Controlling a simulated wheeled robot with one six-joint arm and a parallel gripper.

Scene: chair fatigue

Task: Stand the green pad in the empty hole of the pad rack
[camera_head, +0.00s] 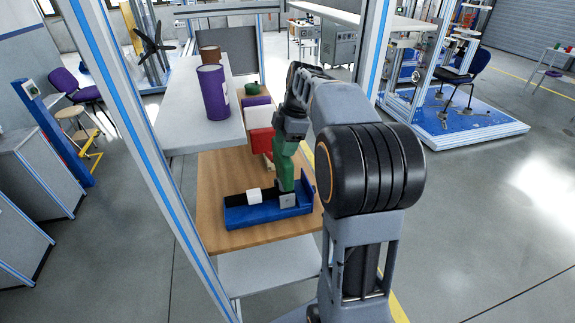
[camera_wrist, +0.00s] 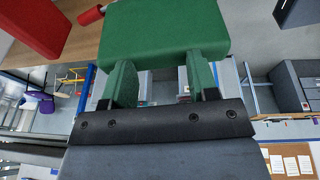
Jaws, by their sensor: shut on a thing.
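The green pad (camera_wrist: 165,35) is in my gripper (camera_wrist: 160,85), which is shut on it. In the head view the green pad (camera_head: 284,172) hangs below my gripper (camera_head: 286,140), over the right part of the blue pad rack (camera_head: 245,217). The rack lies on the wooden table. A white block (camera_head: 254,195) sits at its middle, and a pale square piece (camera_head: 287,201) shows at its right, just below the green. The hole is hidden, and I cannot tell whether the pad touches the rack.
A red block (camera_head: 260,141) and a white block (camera_head: 264,116) stand behind the rack. A shelf (camera_head: 190,137) overhangs the table's left side and carries a purple can (camera_head: 213,92) and a brown can (camera_head: 210,56). A frame post (camera_head: 137,130) rises at the left.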

